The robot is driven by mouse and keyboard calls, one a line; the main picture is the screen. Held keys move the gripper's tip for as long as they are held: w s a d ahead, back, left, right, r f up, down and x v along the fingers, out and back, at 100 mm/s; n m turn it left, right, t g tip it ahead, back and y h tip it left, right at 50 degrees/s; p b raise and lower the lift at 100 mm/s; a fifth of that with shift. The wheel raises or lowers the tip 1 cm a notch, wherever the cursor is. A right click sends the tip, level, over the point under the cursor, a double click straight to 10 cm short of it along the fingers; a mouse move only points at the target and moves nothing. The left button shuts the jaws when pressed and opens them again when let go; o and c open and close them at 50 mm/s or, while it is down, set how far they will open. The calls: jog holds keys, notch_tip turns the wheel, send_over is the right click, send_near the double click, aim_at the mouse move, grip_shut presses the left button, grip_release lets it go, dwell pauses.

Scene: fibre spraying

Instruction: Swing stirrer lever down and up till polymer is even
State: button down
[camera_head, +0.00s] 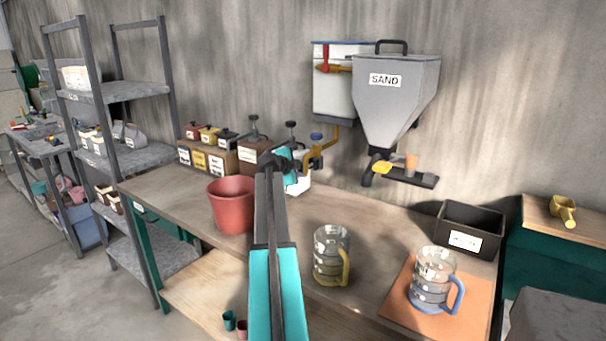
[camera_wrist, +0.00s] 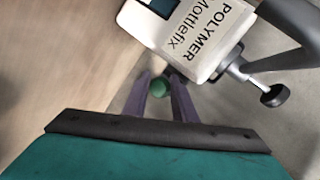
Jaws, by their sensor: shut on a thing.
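The white polymer container (camera_wrist: 190,35), labelled "POLYMER Mottlefix", fills the top of the wrist view and looks tilted there. In the head view, part of a white container (camera_head: 298,186) shows at the table's back, mostly behind my arm. My gripper (camera_wrist: 164,84) is shut on a green ball knob (camera_wrist: 162,88), just below the container in the wrist view; I take it for the stirrer lever's knob. The lever's shaft is hidden. The polymer inside cannot be seen. In the head view my arm hides the fingertips.
A red bucket (camera_head: 232,204) stands left of my arm. A glass jug with a yellow handle (camera_head: 332,256) and one with a blue handle (camera_head: 433,280) stand to the right. A grey SAND hopper (camera_head: 395,100) hangs behind. A metal rod with a black knob (camera_wrist: 274,95) juts beside the container.

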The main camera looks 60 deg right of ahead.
jog(key=shift+s+a+f, duration=0.1)
jog(key=shift+a+f, duration=0.1)
jog(key=shift+f, duration=0.5)
jog(key=c, duration=1.7)
grip_release()
jog(key=shift+c, duration=0.2)
jog(key=shift+d, duration=0.15)
jog(key=shift+r, duration=0.35)
jog(key=b+v, duration=0.2)
jog(key=v, duration=1.1)
jog(key=shift+a+r, duration=0.2)
jog(key=shift+a, duration=0.1)
